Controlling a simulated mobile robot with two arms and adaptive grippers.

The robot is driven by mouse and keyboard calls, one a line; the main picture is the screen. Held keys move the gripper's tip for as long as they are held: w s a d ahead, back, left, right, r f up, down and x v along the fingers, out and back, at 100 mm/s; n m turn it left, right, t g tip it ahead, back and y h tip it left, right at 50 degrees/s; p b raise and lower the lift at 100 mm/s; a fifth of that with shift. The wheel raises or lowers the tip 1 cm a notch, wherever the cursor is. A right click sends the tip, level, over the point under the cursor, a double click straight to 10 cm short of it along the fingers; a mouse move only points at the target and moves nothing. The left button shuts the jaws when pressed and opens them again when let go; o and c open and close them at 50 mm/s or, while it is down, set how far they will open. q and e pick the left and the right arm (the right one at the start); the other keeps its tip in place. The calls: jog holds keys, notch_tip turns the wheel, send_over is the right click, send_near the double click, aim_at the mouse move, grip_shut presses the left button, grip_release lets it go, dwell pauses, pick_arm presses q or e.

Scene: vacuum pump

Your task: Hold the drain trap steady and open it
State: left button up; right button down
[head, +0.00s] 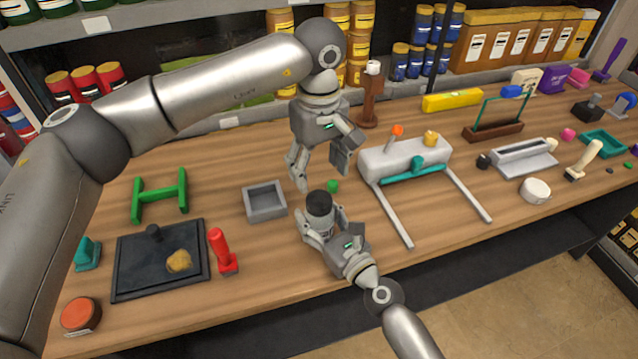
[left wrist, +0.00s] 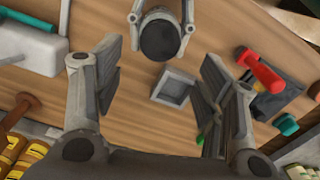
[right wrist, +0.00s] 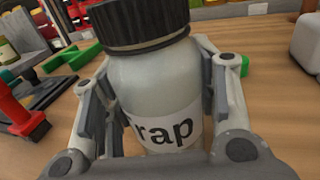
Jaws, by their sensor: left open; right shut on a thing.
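The drain trap is a pale jar (right wrist: 150,85) with a ribbed black lid (right wrist: 145,22). Its label ends in "rap" in the right wrist view. It stands upright, and the lid (head: 320,203) also shows in the head view. My right gripper (head: 322,228) is shut around the jar's body below the lid. My left gripper (head: 320,180) is open and empty, fingers pointing down, above and behind the jar in the head view. In the left wrist view the lid (left wrist: 160,38) shows beyond and between the open fingers, apart from them. The jar's base is hidden.
A grey open box (head: 265,201) stands left of the jar and a small green piece (head: 333,186) behind it. A black tray (head: 135,285) and a red-handled tool (head: 222,250) lie left.

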aim_at(319, 199)
pick_arm(q)
jog(key=m, duration=1.1)
jog(key=shift+f+m, duration=0.3)
jog(key=shift+f, duration=3.75)
